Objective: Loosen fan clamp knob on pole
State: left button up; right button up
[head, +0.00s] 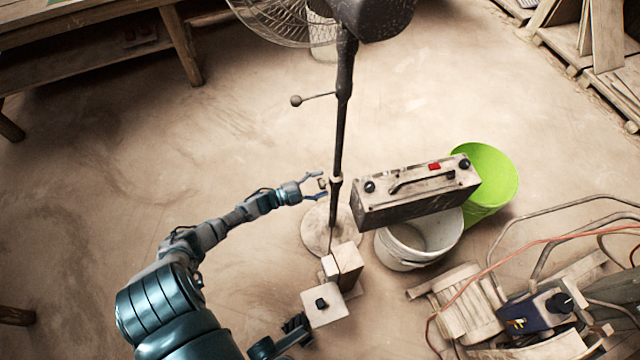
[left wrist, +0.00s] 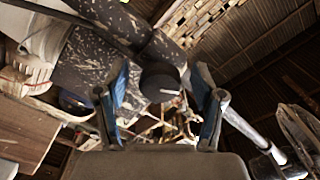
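The fan's dark pole (head: 340,130) rises from a round base (head: 316,238). A collar (head: 336,181) sits low on the pole. My left gripper (head: 321,187) is open just left of the pole at collar height. In the left wrist view, a dark round knob (left wrist: 160,82) shows between the two blue-padded fingers of my left gripper (left wrist: 162,100). Gaps show on both sides of it, and I cannot tell its exact depth.
A thin rod with a ball end (head: 296,100) sticks out left from the upper pole. A worn box with a handle (head: 415,190), a white bucket (head: 405,252) and a green bucket (head: 495,175) stand right. Wooden blocks (head: 343,263) are near the base. Floor left of the pole is clear.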

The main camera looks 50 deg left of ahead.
pick_arm(q)
jog(key=v, duration=1.2)
jog(key=shift+d, duration=0.1)
